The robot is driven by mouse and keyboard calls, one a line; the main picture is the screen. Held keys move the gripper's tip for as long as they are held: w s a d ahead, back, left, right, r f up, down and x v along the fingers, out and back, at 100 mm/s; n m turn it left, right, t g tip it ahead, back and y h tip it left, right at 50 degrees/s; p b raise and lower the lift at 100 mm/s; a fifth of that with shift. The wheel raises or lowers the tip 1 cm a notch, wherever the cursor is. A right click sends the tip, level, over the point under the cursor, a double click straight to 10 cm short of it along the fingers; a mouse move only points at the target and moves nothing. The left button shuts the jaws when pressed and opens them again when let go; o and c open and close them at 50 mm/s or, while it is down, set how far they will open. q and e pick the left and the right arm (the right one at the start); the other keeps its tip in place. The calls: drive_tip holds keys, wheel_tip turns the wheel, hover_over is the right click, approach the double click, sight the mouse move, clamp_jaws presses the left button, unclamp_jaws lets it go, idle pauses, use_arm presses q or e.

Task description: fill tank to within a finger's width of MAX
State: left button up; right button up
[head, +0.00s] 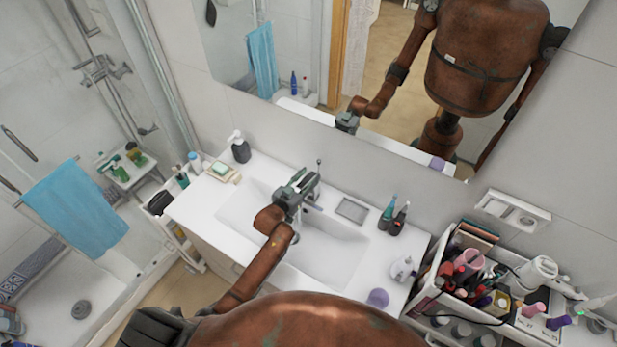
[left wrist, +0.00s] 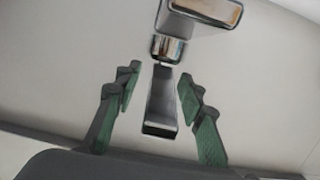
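My left gripper (head: 302,182) is over the back of the white sink basin (head: 335,250), at the chrome faucet (head: 313,207). In the left wrist view its two green-padded fingers (left wrist: 158,92) are apart, on either side of a narrow chrome part of the faucet (left wrist: 160,108), with a gap showing on both sides. The gripper hides much of the faucet in the head view. I cannot make out a tank with a MAX mark. My right gripper is not in view.
A soap dispenser (head: 239,147) and soap dish (head: 223,172) stand left of the basin. Bottles (head: 393,217), a white item (head: 403,268) and a purple round item (head: 378,298) stand right. A crowded cart (head: 425,290) is at far right. A mirror (head: 400,90) hangs behind.

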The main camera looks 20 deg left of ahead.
use_arm(q)
drive_tip(key=v, duration=1.2)
drive_tip(key=shift+s+f, duration=0.1)
